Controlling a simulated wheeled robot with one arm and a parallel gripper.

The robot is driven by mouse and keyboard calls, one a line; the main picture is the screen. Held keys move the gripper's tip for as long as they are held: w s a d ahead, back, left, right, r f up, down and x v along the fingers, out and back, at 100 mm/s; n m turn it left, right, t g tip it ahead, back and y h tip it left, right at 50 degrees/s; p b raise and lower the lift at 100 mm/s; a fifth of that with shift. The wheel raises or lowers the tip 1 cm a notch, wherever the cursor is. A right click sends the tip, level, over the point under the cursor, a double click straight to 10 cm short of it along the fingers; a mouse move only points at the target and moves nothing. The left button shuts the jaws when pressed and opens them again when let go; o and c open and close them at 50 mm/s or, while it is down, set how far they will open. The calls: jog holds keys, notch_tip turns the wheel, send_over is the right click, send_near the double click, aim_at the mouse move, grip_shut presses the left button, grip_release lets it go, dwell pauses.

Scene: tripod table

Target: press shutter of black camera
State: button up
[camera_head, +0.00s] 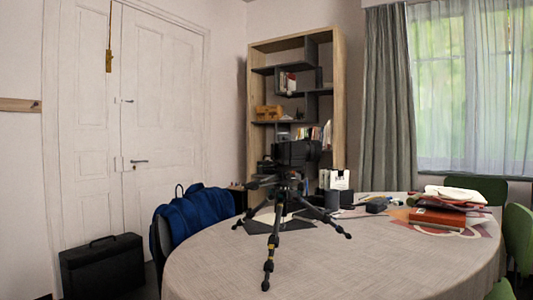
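A black camera (296,152) sits on top of a small black tripod (274,222) on the round table (345,262). The tripod's legs are spread, with one leg reaching toward me. The camera is dark and small in the picture, and I cannot make out its shutter button. My gripper is not in view.
A red-brown book (437,217) and papers lie at the table's right, with small items behind the tripod. A chair with a blue jacket (194,214) stands at the left. Green chairs (518,238) stand at the right. The table's front is clear.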

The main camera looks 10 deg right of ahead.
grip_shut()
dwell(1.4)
